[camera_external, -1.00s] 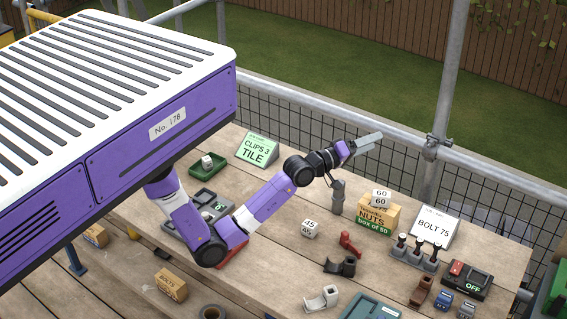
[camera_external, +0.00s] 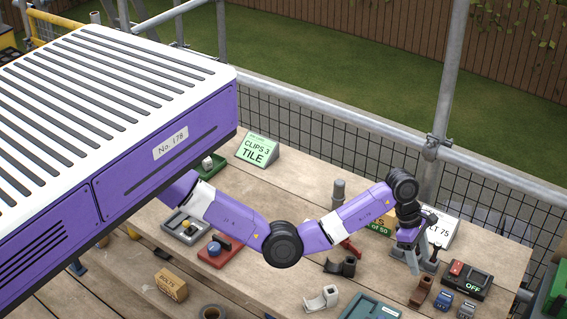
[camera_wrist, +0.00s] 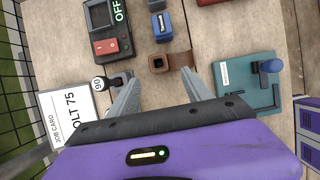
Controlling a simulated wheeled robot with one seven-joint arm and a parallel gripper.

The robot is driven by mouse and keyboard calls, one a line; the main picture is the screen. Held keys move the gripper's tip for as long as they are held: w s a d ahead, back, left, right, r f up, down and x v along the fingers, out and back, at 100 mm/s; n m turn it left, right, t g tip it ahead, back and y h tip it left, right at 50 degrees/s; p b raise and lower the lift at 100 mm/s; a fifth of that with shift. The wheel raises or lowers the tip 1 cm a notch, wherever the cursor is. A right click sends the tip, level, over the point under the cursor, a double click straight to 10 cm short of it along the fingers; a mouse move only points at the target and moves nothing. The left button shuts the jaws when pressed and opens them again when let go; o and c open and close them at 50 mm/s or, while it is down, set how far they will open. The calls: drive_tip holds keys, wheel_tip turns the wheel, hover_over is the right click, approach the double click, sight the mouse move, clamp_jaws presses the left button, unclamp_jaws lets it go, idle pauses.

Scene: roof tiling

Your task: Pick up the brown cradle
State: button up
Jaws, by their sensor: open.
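The brown cradle (camera_external: 420,291) sits on the wooden bench near the front right in the external view. In the wrist view the brown cradle (camera_wrist: 178,61) lies just beyond the fingertips, with a square socket at its left end and a curved part at its right. My gripper (camera_external: 416,264) points down above the bench, just behind the cradle in the external view. In the wrist view my gripper (camera_wrist: 158,77) is open and empty, its fingers spread wide on either side of the cradle. The fingers appear apart from it.
A black cradle (camera_external: 340,266) and a white cradle (camera_external: 322,299) stand left. A job card (camera_wrist: 68,112) is nearby.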

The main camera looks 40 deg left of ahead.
sight(424, 278)
drive_tip(key=shift+x, duration=3.85)
drive_tip(key=shift+w, duration=0.1)
clamp_jaws()
